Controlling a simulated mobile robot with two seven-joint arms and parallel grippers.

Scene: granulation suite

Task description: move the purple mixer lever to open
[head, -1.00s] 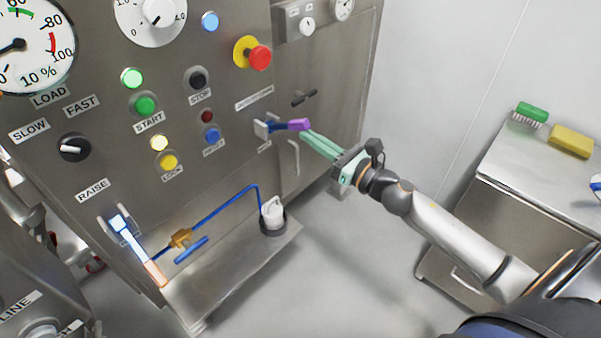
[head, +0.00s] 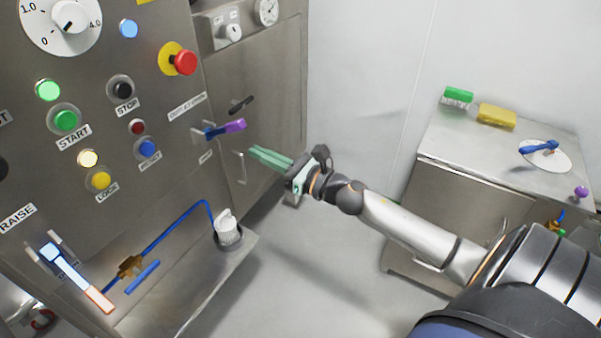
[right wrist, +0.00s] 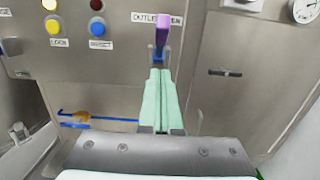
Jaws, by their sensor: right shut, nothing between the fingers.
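The mixer lever has a purple grip (head: 235,126) on a blue arm and sits in a bracket on the steel panel. In the head view it points right and slightly up, below the outlet label (head: 187,107). In the right wrist view the purple grip (right wrist: 162,30) stands in front of the outlet label, beyond my fingertips. My right gripper (head: 252,154) has its green fingers shut and empty, a little below and right of the grip, with a visible gap. My left gripper is not in view.
Buttons and a red emergency stop (head: 184,62) are left and above. A black door handle (head: 241,105) and a vertical bar handle (head: 241,168) are near the lever. A blue-and-white lever (head: 75,278) is lower left. A steel bench (head: 470,150) stands right, with clear floor between.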

